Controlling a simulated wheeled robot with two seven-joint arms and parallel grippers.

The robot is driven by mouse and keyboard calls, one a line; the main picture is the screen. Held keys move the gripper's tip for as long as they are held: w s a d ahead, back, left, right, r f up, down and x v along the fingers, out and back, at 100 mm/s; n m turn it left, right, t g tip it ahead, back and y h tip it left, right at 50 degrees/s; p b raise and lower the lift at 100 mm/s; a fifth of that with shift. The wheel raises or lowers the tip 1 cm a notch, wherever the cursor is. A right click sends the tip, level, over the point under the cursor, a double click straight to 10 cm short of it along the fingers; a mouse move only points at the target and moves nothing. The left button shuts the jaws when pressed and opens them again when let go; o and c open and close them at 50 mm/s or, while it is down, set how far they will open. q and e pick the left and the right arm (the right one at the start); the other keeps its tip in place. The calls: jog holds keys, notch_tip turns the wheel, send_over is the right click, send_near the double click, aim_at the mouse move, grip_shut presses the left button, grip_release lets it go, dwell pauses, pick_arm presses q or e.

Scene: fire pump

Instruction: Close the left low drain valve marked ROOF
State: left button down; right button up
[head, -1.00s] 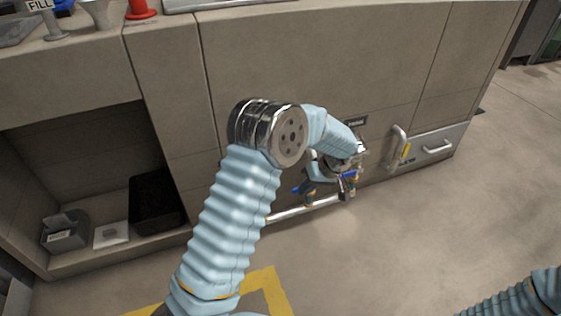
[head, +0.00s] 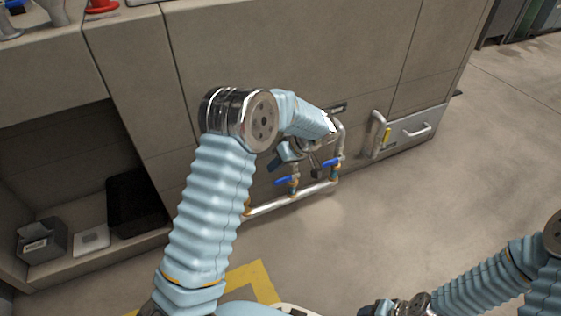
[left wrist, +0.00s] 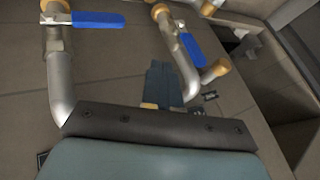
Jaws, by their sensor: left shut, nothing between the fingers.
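Two low drain valves with blue lever handles stand on pipes at the wall's foot. The left valve (head: 284,181) shows a lever lying roughly crosswise in the head view; it also shows in the left wrist view (left wrist: 185,48). The right valve (head: 332,162) is below a dark label plate; it is at upper left in the left wrist view (left wrist: 98,19). No ROOF marking is readable. My left gripper (head: 284,153) is shut and empty, just above the left valve's lever; its fingers (left wrist: 165,78) look close to that lever. Contact cannot be told.
A silver pipe (head: 290,200) runs low along the wall. A bent pipe with a yellow handle (head: 387,136) and a drawer-like panel (head: 418,131) are to the right. An open compartment (head: 60,165) is at left. The floor in front is clear.

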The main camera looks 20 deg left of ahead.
pick_arm(q)
jog(key=s+a+f, duration=0.3)
jog(key=a, duration=0.2)
jog(key=shift+s+f+b, duration=0.2)
jog(key=shift+s+b, duration=0.05)
jog(key=shift+b, duration=0.1)
pick_arm(e)
jog(key=shift+f, duration=0.5)
